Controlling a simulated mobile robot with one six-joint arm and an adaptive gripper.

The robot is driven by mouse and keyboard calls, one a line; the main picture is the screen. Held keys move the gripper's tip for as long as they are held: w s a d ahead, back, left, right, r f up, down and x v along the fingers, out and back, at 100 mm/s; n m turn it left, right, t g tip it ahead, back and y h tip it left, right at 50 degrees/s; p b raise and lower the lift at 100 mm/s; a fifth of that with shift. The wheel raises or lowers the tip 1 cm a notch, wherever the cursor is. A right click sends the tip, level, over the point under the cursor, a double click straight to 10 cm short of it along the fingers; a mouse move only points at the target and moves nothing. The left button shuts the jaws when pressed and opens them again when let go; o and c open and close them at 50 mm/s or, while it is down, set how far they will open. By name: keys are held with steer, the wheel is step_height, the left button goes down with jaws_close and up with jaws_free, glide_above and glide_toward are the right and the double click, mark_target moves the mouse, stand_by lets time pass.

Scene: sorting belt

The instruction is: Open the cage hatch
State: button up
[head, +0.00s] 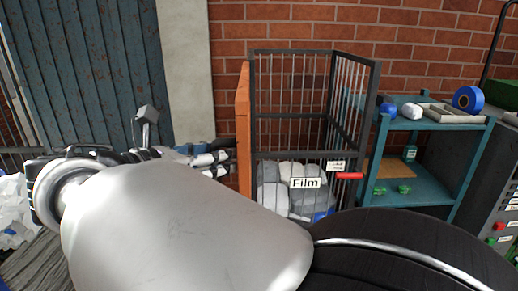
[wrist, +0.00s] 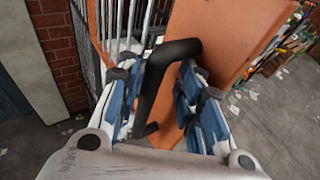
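The cage (head: 254,100) has a dark frame and grey bars, with a "Film" sign (head: 305,183) on its front. An orange panel (head: 243,125) with a black bent handle (wrist: 163,80) stands at its left side, seen nearly edge-on in the head view. I take this panel for the hatch; I cannot tell whether it is ajar. My gripper (head: 228,158) is at the panel's left face. In the wrist view its blue-padded fingers (wrist: 160,100) straddle the handle. The left finger is close against it; orange shows between the handle and the right finger.
A red handle (head: 350,176) sticks out at the cage's front right. Grey and white bundles (head: 270,195) lie inside the cage. A blue shelf (head: 435,124) stands right of it. A brick wall (head: 420,35) is behind. Grey floor with scraps (wrist: 270,110) is open beyond the panel.

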steer(key=s+a, duration=0.3)
steer(key=a, duration=0.6)
steer(key=s+a, duration=0.3)
steer(key=a, duration=0.6)
steer(key=shift+s+a, duration=0.15)
steer(key=shift+a, duration=0.25)
stand_by(0.7)
